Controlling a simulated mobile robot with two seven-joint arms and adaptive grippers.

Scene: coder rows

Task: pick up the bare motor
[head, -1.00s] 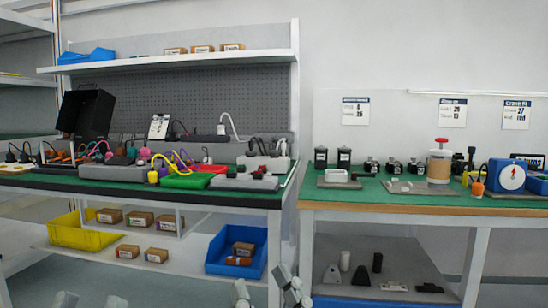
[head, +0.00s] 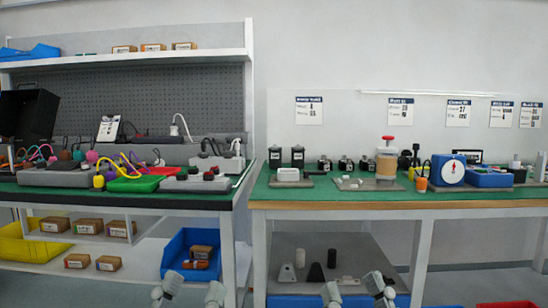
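Several black motor-like units stand in a row at the back of the right bench's green top. Two taller black cylinders, a left one (head: 275,158) and a right one (head: 297,157), stand at the left end. Smaller dark units (head: 345,165) stand to their right. I cannot tell at this size which one is the bare motor. My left gripper (head: 191,290) and my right gripper (head: 356,289) show at the bottom edge, far below and in front of the bench tops. Each has its two fingers apart with nothing seen between them.
The right bench (head: 400,206) also carries a white block on a grey plate (head: 287,176), a red-topped dispenser (head: 386,160) and a blue device with a white dial (head: 450,170). The left bench (head: 110,200) holds cables and trays. A narrow gap separates the benches.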

